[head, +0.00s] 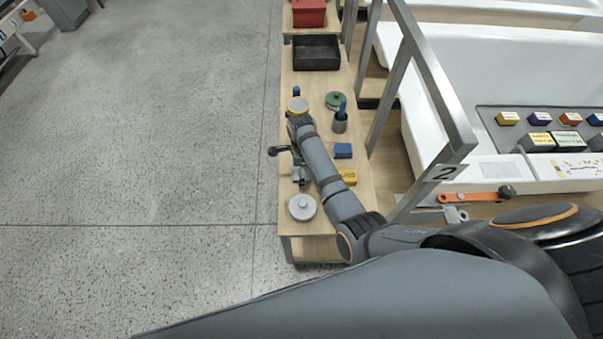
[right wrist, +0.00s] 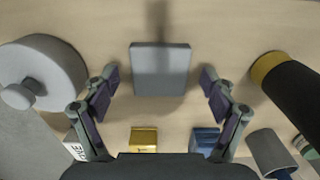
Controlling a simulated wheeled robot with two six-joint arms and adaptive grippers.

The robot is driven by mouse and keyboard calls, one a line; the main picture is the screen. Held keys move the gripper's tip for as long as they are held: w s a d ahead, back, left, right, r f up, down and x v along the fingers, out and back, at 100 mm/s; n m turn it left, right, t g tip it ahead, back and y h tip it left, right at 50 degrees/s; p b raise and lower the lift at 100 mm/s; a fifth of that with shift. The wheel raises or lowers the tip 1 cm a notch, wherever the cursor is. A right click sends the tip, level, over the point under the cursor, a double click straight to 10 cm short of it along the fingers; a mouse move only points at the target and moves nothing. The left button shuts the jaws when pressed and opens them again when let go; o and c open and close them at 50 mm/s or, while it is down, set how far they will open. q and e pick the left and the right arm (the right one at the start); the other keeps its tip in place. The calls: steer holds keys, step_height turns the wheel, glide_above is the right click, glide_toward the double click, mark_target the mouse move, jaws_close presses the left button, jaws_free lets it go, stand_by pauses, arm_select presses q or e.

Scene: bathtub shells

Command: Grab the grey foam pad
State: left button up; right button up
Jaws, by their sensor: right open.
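The grey foam pad (right wrist: 160,70) is a flat square block on the wooden bench top, in the upper middle of the right wrist view. My right gripper (right wrist: 160,92) is open and empty. Its two fingers are apart, one to the left and one to the right of the pad, with a gap on each side. In the head view my right gripper (head: 298,174) is over the near part of the bench, small and partly covered by my arm. I cannot make out the pad there. My left gripper is not in view.
A grey knobbed disc (right wrist: 40,75) lies left of the pad. A yellow block (right wrist: 143,138), a blue block (right wrist: 204,140) and a grey cup (right wrist: 270,152) are nearby. A dark tray (head: 317,53) and red box (head: 309,13) stand farther along. A metal frame (head: 435,90) borders the bench.

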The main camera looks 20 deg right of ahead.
steer(key=c, duration=0.9)
steer(key=shift+c, duration=0.2)
steer(key=shift+r, duration=0.1)
steer(key=shift+r, duration=0.55)
steer(key=s+d+r+p, duration=0.1)
steer(key=s+d+r, duration=0.8)
steer(key=r, duration=0.3)
steer(key=shift+s, duration=0.9)
